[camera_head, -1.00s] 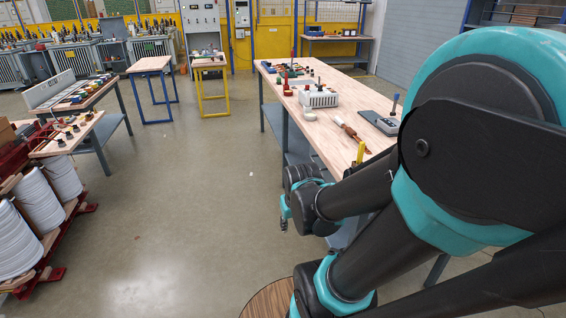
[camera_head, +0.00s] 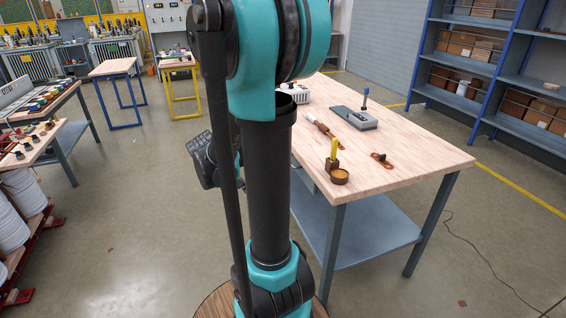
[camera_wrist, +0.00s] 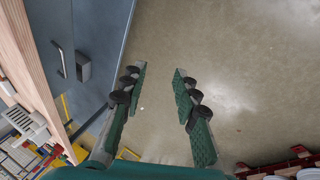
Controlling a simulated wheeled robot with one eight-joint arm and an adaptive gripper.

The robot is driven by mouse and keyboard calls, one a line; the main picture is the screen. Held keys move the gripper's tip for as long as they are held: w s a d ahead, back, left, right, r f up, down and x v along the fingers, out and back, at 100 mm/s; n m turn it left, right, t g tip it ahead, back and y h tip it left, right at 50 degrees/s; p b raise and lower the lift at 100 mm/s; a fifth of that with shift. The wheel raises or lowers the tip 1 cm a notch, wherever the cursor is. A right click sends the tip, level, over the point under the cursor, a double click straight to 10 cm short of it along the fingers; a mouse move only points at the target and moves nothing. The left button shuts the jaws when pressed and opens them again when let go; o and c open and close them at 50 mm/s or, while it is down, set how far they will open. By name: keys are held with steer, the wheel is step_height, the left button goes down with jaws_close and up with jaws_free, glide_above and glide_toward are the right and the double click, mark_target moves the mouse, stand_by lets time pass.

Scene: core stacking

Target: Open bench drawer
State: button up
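The wooden-topped bench (camera_head: 425,155) stands right of my arm in the head view. Its blue-grey drawer front (camera_wrist: 95,35) shows at the upper left of the wrist view, with a thin metal bar handle (camera_wrist: 61,60) on it. The front looks flat, with no visible gap. My gripper (camera_wrist: 159,75) is open and empty, its two green-padded fingers apart over bare floor, to the right of the handle and not touching it.
On the bench top are a grey device (camera_head: 354,117), a yellow-handled tool in a holder (camera_head: 333,155) and a white crate (camera_head: 296,91). A lower shelf (camera_head: 365,225) spans the bench legs. Open floor (camera_head: 130,240) lies left of my arm. Blue shelving (camera_head: 480,75) stands at the right.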

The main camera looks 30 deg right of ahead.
steer(key=w+d+f+m+g+h, duration=0.1)
steer(key=w+d+f+g+h, duration=0.3)
steer(key=w+d, duration=0.55)
steer(key=w+d+f+m+g+h, duration=0.2)
steer(key=w+d+h, duration=0.5)
steer(key=w, duration=0.5)
steer(key=x, duration=1.7)
steer(key=shift+s+d, duration=0.15)
steer(key=shift+d, duration=0.1)
steer(key=shift+c, duration=0.3)
jaws_close()
